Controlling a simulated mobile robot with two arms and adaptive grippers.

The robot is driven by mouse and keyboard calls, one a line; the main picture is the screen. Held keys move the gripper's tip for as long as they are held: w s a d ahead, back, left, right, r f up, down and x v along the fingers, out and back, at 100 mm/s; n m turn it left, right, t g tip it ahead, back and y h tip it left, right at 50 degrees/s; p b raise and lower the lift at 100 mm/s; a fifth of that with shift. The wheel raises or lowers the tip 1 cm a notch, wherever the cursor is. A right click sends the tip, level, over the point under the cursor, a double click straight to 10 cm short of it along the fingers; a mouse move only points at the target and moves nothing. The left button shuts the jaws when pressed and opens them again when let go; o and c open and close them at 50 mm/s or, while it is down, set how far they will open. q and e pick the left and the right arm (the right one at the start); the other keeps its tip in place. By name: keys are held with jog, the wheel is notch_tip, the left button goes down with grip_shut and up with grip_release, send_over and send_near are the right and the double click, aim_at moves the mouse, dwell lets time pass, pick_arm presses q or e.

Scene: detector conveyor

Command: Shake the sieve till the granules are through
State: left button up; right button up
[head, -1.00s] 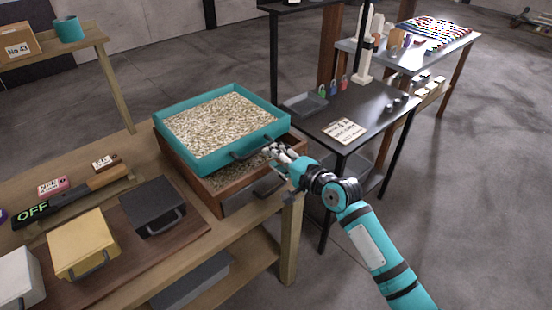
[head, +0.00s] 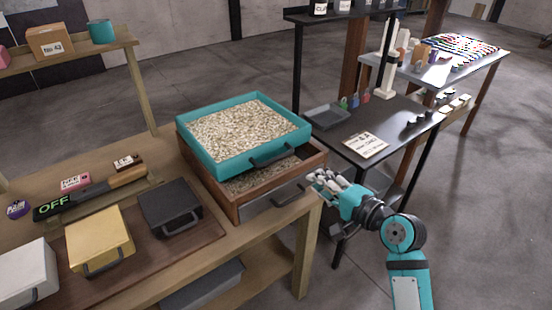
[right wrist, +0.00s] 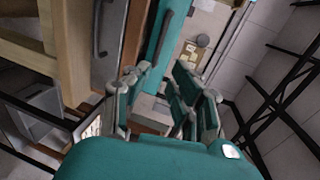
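The sieve is a teal square tray (head: 215,159) heaped with pale granules (head: 248,127). It rests on a wooden box (head: 232,203), and a dark handle (head: 275,157) is on its front wall. More granules (head: 262,178) show in the box below the sieve's front edge. The mesh is hidden. My right gripper (head: 322,184) is to the right of the box, apart from the sieve handle. In the right wrist view its fingers (right wrist: 158,100) stand apart with nothing between them, and the teal sieve wall (right wrist: 157,45) is beyond. My left gripper is out of view.
Black (head: 172,205), yellow (head: 100,238) and white (head: 25,270) lidded boxes stand on the bench left of the sieve. An OFF sign (head: 54,204) lies behind them. A dark table (head: 400,128) with a tray and locks stands at the back right.

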aim_at(279, 159)
jog(key=p+x, duration=0.1)
jog(key=x, duration=1.6)
jog(key=shift+w, duration=0.15)
jog(key=shift+f, duration=0.1)
grip_shut()
